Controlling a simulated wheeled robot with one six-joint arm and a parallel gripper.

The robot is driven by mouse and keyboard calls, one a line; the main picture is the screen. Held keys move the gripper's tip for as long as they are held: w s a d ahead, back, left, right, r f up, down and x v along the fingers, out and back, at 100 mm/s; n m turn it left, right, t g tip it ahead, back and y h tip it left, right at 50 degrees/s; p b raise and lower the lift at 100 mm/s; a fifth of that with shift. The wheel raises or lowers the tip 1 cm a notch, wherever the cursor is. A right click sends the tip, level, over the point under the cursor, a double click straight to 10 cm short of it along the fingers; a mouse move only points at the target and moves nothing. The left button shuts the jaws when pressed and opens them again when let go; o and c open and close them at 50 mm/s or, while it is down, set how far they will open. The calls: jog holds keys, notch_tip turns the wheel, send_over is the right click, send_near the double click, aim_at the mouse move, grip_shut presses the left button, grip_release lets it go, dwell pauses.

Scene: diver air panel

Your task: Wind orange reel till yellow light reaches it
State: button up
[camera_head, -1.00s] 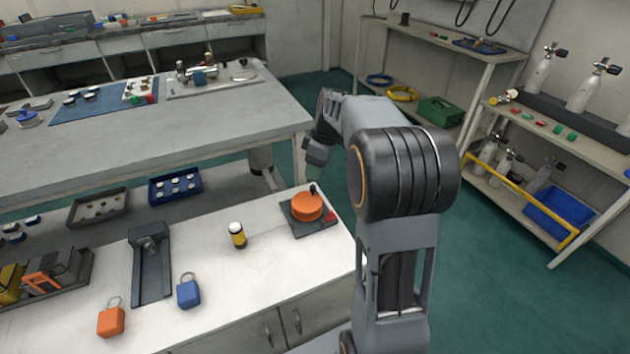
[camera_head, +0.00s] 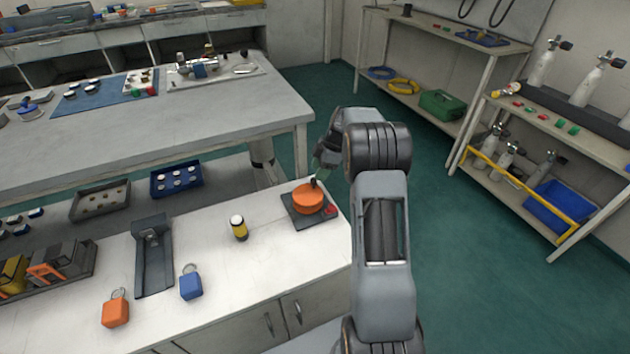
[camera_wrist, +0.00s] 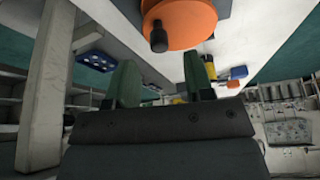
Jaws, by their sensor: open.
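The orange reel (camera_head: 308,198) sits on a dark square base (camera_head: 297,218) at the right end of the white counter, with a dark upright knob (camera_head: 314,182) on its top and a small red part beside it. A small yellow and black cylinder (camera_head: 239,228) with a pale top stands left of the reel; I cannot tell whether it is lit. My gripper (camera_head: 322,168) is just behind the reel's knob in the head view, partly hidden by my arm. In the wrist view my gripper (camera_wrist: 160,85) is open and empty, with the reel (camera_wrist: 180,22) and its knob (camera_wrist: 158,38) just beyond the fingertips.
A blue tag block (camera_head: 191,286), an orange tag block (camera_head: 115,312) and a dark holder (camera_head: 153,258) lie left on the counter. A grey bench (camera_head: 160,130) stands behind. A shelf with a blue bin (camera_head: 555,205) is at right; the green floor between is clear.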

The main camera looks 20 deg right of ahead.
aim_at(308, 195)
jog(key=shift+x, duration=2.25)
grip_shut()
